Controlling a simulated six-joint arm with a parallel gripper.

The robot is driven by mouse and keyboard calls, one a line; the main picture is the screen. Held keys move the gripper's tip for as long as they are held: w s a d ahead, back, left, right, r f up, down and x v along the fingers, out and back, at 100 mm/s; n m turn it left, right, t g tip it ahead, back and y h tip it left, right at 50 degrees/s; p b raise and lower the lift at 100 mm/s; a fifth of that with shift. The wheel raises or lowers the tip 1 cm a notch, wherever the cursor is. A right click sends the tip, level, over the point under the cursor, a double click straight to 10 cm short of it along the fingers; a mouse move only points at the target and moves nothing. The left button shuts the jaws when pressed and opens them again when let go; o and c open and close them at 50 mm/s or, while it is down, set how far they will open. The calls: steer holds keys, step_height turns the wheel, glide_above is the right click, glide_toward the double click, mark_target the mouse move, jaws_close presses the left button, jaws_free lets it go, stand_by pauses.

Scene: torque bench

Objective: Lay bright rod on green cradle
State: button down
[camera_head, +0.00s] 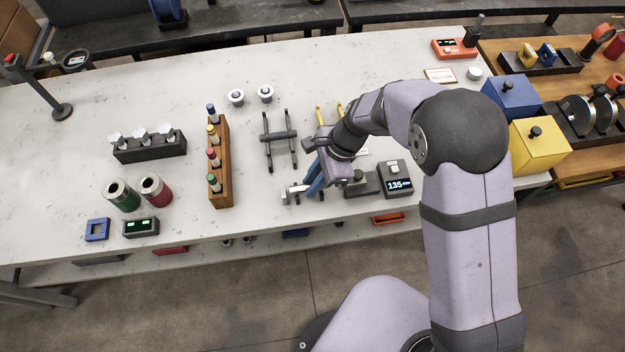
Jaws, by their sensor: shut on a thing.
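My gripper (314,185) reaches down near the front edge of the pale bench, with its blue fingers shut. A bright silvery piece (294,190) shows at the fingertips and extends to their left. It appears to be the bright rod, held in the fingers, but it is small and partly covered. I cannot make out a green cradle. A black two-rail cradle (268,151) with a dark rod (278,136) across it stands behind and left of my gripper. A yellow-railed cradle (320,115) lies behind my wrist, its lower part hidden by the arm.
A readout box (396,180) showing 135 and a low dark block stand right of my gripper. A wooden rack (219,165) of colored handles stands to the left. Green (122,195) and red (156,191) cylinders stand farther left.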

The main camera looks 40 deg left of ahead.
steer(key=shift+f, duration=0.4)
steer(key=c, duration=1.6)
jaws_free()
steer(key=shift+c, duration=0.2)
steer(key=shift+r+b, duration=0.15)
steer(key=shift+b, duration=0.15)
